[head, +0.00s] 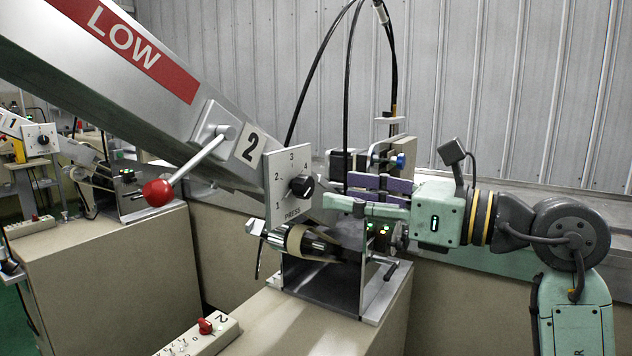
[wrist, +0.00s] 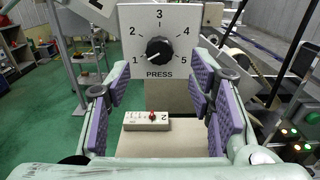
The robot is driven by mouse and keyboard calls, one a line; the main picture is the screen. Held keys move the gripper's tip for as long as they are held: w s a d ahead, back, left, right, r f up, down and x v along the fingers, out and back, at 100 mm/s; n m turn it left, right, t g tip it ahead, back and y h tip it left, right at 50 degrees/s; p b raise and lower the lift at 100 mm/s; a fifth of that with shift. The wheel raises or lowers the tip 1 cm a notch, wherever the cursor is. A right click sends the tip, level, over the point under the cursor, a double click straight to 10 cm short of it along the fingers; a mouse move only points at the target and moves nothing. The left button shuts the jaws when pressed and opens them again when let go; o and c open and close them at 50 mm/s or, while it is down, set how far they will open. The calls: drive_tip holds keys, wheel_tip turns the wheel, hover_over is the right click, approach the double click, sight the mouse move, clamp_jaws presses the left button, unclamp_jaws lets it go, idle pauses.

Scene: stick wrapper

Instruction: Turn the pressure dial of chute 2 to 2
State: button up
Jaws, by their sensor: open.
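The pressure dial is a black round knob (wrist: 159,50) on a white plate (wrist: 190,18) marked 1 to 5 and PRESS. In the wrist view its pale mark appears to point lower left, near the 1. In the head view the knob (head: 302,186) sits on the plate beside the "2" label (head: 250,147) of the sloping chute (head: 130,85). My gripper (wrist: 159,80) is open and empty, its purple-padded fingers apart on either side of the view, facing the dial. In the head view my gripper (head: 345,192) is right of the knob, apart from it.
A red-ball lever (head: 158,192) sticks out left of the dial. A roller (head: 300,240) lies below the plate. A small box with a red knob (head: 205,326) rests on the beige cabinet. Black cables (head: 347,90) arch behind. Another chute's machine stands far left.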

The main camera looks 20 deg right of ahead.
sight(310, 188)
drive_tip(key=p+x, duration=0.1)
drive_tip(key=x, duration=0.4)
drive_tip(key=shift+w+a, duration=0.2)
drive_tip(key=shift+w, duration=0.05)
drive_tip(key=shift+c, duration=0.5)
clamp_jaws()
